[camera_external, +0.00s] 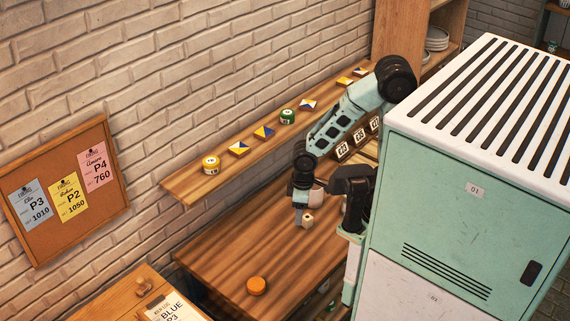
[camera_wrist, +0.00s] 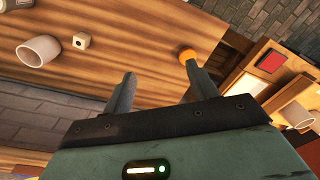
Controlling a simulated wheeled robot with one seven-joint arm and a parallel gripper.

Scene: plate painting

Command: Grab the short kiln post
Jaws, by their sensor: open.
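A small cream block with a dark hole, which looks like the short kiln post (camera_wrist: 80,43), rests on the wooden table (camera_wrist: 95,75), at upper left in the wrist view. In the external view a small pale block (camera_external: 308,219) shows just below and right of my gripper (camera_external: 300,203), partly overlapped by it. My gripper (camera_wrist: 158,70) is open, and nothing shows between its fingers. In the wrist view the post lies apart from the fingers, to the left of the left finger.
A pale cup (camera_wrist: 38,50) lies near the block. An orange round piece (camera_external: 256,286) is at the table's front; in the wrist view it appears behind the right fingertip. A wall shelf (camera_external: 190,187) holds several pots and tiles. Bare table lies left of my gripper.

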